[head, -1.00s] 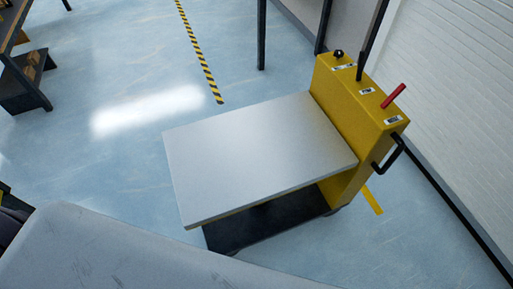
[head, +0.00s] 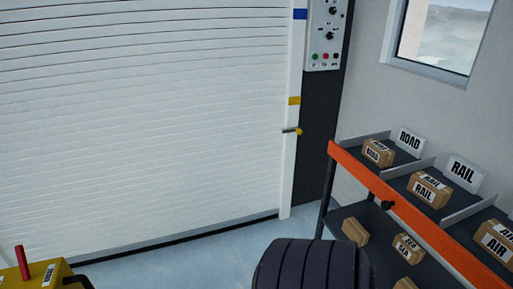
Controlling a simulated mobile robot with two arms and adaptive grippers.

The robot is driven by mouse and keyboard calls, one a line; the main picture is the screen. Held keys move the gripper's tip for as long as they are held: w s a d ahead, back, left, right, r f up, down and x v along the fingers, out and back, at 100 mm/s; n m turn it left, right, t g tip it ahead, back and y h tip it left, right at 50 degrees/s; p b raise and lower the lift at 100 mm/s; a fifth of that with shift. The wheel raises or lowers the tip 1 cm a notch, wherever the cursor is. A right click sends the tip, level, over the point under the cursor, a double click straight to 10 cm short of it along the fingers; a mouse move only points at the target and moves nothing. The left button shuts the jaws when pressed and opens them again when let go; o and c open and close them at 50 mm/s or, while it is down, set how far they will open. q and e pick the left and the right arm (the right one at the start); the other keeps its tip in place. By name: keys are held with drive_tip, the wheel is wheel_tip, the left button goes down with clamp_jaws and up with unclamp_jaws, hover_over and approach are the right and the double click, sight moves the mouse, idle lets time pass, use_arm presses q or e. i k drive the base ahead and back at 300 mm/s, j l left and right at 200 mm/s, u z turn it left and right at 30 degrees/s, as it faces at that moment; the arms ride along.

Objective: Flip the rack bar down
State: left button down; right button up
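The rack (head: 327,190) stands at the right, partly cut off by the frame's edge. A long orange bar (head: 400,205) runs along the front of its upper shelf, sloping down to the right in the head view. A black knob (head: 388,205) sits on the bar. I take this to be the rack bar; I cannot tell whether it is up or down. Neither of my grippers shows, so nothing is seen touching the bar.
Boxes sit on the rack, such as a ROAD box (head: 377,153) and RAIL box (head: 430,190). A white roller shutter (head: 140,130) is closed at left. A yellow cart (head: 40,276) shows bottom left. A dark ribbed shape, unclear what, covers the bottom middle.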

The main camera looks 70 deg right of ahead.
sight(473, 270)
drive_tip(key=z, duration=3.35)
